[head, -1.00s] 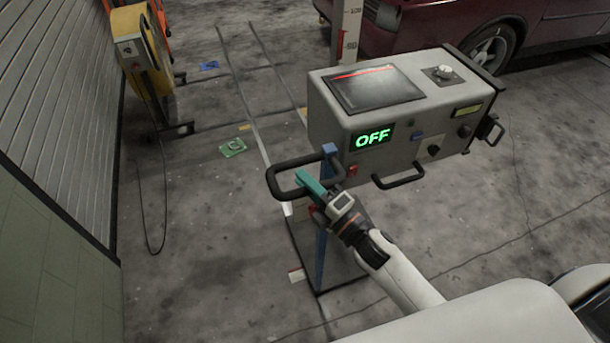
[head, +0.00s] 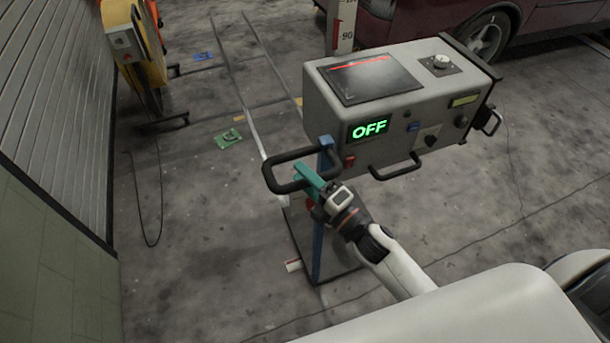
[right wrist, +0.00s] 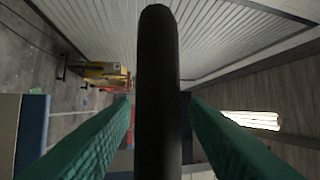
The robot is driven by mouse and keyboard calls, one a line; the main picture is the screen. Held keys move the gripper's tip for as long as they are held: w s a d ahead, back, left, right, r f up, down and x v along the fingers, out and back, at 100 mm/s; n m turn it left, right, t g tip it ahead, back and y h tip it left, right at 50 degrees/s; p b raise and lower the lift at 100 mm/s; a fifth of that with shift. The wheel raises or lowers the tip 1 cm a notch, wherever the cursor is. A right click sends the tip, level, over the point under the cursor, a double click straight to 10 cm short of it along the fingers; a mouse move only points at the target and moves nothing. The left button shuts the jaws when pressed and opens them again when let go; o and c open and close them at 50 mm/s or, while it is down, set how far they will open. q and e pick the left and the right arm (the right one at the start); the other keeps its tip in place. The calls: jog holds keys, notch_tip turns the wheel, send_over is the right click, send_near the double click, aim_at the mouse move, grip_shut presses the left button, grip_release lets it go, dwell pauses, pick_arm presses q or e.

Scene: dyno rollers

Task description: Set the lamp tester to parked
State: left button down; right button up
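The lamp tester (head: 395,105) is a grey box with a lit green OFF display (head: 368,130), a dark top screen and several knobs, on a stand with a blue post (head: 321,245). A black loop handle (head: 275,185) sticks out from its left end; it also shows as a thick dark bar in the right wrist view (right wrist: 159,90). My right gripper (head: 306,176) is at this handle. Its green fingers (right wrist: 160,110) stand on either side of the bar, with narrow gaps showing. The far finger is partly hidden in the head view. My left gripper is out of view.
A yellow machine (head: 135,45) with a hanging cable stands by the shuttered wall (head: 55,90) at left. A dark red car (head: 430,25) is behind the tester. Pale floor lines (head: 238,95) and a green patch (head: 228,139) lie on mostly open floor left of it.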

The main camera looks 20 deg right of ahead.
jog(key=shift+s+d+f, duration=0.1)
jog(key=shift+f, duration=0.05)
jog(key=b+v, duration=0.4)
jog(key=v, duration=0.7)
jog(key=shift+s, duration=0.35)
jog(key=shift+d, duration=0.15)
